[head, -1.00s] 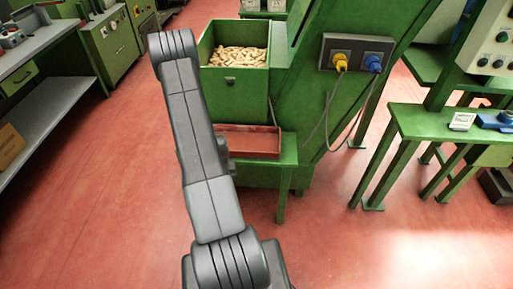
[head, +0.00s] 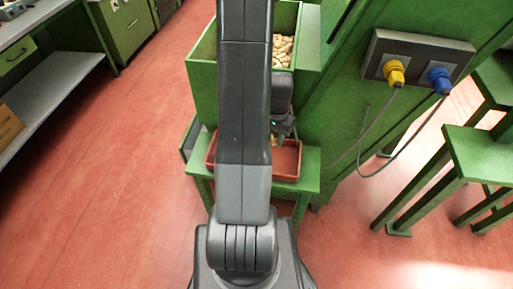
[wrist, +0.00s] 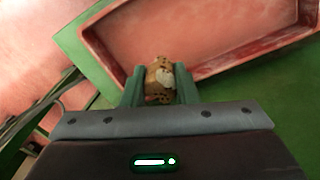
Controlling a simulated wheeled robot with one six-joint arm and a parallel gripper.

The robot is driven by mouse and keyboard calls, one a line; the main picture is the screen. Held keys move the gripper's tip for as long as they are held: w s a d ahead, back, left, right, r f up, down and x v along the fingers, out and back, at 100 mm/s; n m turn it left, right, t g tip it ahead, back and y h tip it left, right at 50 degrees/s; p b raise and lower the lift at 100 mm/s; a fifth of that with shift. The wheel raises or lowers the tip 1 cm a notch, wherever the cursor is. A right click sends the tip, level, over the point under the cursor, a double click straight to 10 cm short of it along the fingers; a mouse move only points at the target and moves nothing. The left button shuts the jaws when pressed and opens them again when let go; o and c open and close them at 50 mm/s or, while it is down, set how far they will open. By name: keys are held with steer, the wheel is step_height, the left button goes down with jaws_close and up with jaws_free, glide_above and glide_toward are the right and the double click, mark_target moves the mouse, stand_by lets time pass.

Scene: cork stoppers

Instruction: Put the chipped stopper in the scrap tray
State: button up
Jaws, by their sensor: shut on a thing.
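My gripper (wrist: 160,88) is shut on the chipped stopper (wrist: 160,76), a tan cork with dark pits and a pale patch on its side. In the wrist view the stopper sits between the two green fingers, at the near edge of the red scrap tray (wrist: 205,70). In the head view the tray (head: 285,178) rests on a green ledge, partly hidden by my arm. My gripper (head: 275,140) is over the tray there, and the stopper is only a small tan spot. I cannot tell its exact height above the tray.
A green bin (head: 203,70) of pale corks (head: 283,48) stands behind the tray, partly behind my arm. A green machine with yellow (head: 394,72) and blue (head: 439,80) plugs and hanging cables is to the right. The red floor at left is open.

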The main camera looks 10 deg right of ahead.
step_height(320, 180, down, 10)
steer(key=shift+r, duration=0.15)
stand_by(0.4)
steer(key=shift+b, duration=0.4)
steer(key=o, duration=0.9)
steer(key=shift+o, duration=0.2)
step_height(320, 180, up, 12)
steer(key=shift+r+p, duration=0.1)
steer(key=shift+p, duration=0.4)
